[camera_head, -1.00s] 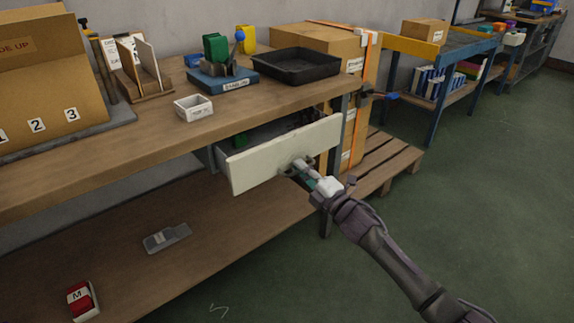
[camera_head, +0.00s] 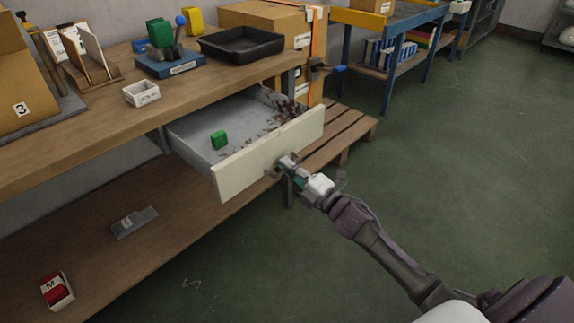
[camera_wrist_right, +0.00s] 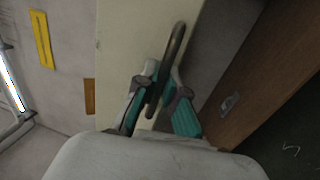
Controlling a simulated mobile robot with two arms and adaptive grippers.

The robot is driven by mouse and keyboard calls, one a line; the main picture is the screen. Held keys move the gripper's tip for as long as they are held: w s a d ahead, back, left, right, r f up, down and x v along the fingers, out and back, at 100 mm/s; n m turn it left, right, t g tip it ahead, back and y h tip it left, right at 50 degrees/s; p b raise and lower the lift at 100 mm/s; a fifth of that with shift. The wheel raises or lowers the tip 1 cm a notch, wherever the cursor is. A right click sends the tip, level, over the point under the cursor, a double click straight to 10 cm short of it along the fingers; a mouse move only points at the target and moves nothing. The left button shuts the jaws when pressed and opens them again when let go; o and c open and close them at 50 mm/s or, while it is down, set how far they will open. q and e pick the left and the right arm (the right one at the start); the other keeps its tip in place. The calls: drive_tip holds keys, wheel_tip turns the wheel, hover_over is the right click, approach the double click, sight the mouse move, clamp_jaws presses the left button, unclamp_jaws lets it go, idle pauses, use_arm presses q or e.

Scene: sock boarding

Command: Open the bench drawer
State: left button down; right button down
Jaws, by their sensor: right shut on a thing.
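The bench drawer (camera_head: 262,158) has a cream front and grey inside, and it stands well out from under the bench top. Its bar handle (camera_wrist_right: 168,65) shows in the right wrist view, standing off the drawer front (camera_wrist_right: 122,50). My right gripper (camera_head: 286,166) is shut on the handle, and its teal-padded fingers (camera_wrist_right: 160,95) sit on both sides of the bar. My left gripper is not in view.
The wooden bench top (camera_head: 95,132) carries a black tray (camera_head: 240,43), a small white box (camera_head: 141,94) and a blue stand (camera_head: 170,66). A pallet (camera_head: 345,135) and cardboard box lie behind the drawer. The green floor at right is clear.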

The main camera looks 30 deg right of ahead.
drive_tip(key=c, duration=1.2)
unclamp_jaws()
drive_tip(key=shift+c, duration=0.2)
drive_tip(key=v, duration=1.2)
drive_tip(key=shift+f, duration=0.15)
